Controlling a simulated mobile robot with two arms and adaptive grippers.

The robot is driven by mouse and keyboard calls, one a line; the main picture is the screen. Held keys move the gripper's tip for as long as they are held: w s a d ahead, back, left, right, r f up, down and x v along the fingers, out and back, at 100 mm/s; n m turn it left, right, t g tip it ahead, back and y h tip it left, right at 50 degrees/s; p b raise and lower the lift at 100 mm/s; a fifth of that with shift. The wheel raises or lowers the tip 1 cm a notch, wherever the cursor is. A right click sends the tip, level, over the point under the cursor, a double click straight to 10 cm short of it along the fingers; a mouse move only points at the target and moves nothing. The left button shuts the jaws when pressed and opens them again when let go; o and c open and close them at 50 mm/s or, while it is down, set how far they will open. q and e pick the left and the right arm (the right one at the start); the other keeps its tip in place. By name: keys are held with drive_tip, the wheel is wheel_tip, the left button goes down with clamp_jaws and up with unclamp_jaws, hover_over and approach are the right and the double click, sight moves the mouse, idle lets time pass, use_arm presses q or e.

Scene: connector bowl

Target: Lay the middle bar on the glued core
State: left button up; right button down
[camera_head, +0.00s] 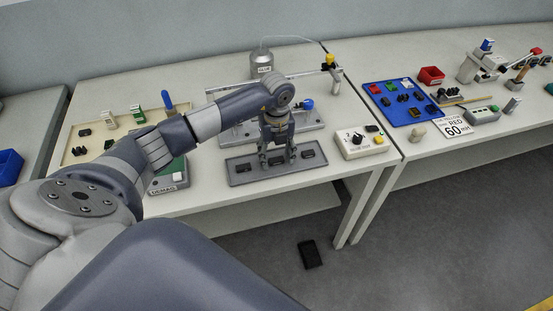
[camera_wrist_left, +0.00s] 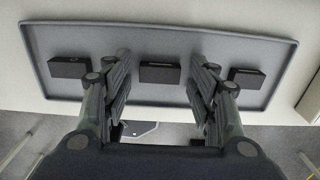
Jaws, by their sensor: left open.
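My left gripper (camera_head: 278,157) points down over the grey tray (camera_head: 240,181) with its fingers apart. Three small black bars lie in a row in this tray. In the left wrist view the middle bar (camera_wrist_left: 160,73) lies between the two open fingers (camera_wrist_left: 160,62), with a gap on each side. The left bar (camera_wrist_left: 69,67) and right bar (camera_wrist_left: 246,77) lie outside the fingers. I cannot make out the glued core; my arm and gripper hide part of the grey fixture (camera_head: 232,134) behind the tray. My right gripper is not in view.
A glue canister (camera_head: 261,65) stands at the back. A control box with knobs (camera_head: 361,142) stands right of the tray. A cream tray (camera_head: 98,125) with parts is at left. A blue tray (camera_head: 408,117) is on the right table. A black object (camera_head: 310,254) lies on the floor.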

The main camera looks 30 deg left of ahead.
sight(277, 159)
use_arm(q)
drive_tip(key=shift+c, duration=0.5)
drive_tip(key=c, duration=0.9)
drive_tip(key=shift+r, duration=0.15)
drive_tip(key=shift+r+p, duration=1.9)
drive_tip(key=shift+r, duration=0.5)
